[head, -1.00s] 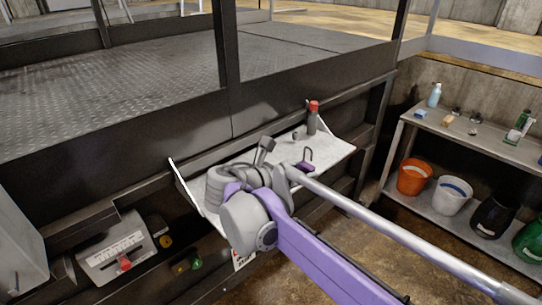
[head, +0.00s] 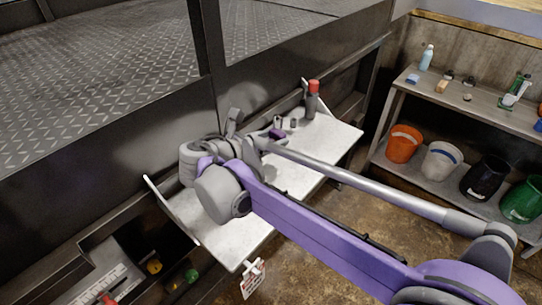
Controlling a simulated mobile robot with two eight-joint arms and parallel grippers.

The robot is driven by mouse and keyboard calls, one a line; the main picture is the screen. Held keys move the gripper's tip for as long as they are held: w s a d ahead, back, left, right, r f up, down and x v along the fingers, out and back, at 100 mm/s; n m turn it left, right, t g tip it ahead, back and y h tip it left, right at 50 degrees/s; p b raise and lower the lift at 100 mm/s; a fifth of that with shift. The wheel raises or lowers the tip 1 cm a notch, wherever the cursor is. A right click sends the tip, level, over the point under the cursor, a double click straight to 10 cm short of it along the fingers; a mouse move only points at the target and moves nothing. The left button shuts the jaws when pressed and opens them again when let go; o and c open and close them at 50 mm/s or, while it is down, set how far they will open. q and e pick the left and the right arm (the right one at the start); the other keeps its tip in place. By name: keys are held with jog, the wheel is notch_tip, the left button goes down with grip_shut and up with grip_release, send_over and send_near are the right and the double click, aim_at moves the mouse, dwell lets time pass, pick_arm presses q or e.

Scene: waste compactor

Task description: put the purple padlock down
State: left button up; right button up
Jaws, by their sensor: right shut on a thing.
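My right gripper (head: 266,137) is shut on the padlock. My own wrist and arm hide much of the jaws. I cannot tell whether the padlock touches the shelf. My left gripper is not in view.
The shelf's right and front parts are clear. A side rack (head: 455,105) holds bottles above and several buckets below.

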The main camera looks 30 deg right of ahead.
aim_at(272, 167)
jog(key=shift+s+f, duration=0.15)
jog(key=shift+f, duration=2.9)
jog(key=shift+f, duration=0.15)
jog(key=o, duration=1.2)
jog(key=shift+a+r, duration=0.15)
jog(key=shift+r, duration=0.1)
jog(key=v, duration=1.1)
jog(key=shift+a+b, duration=0.35)
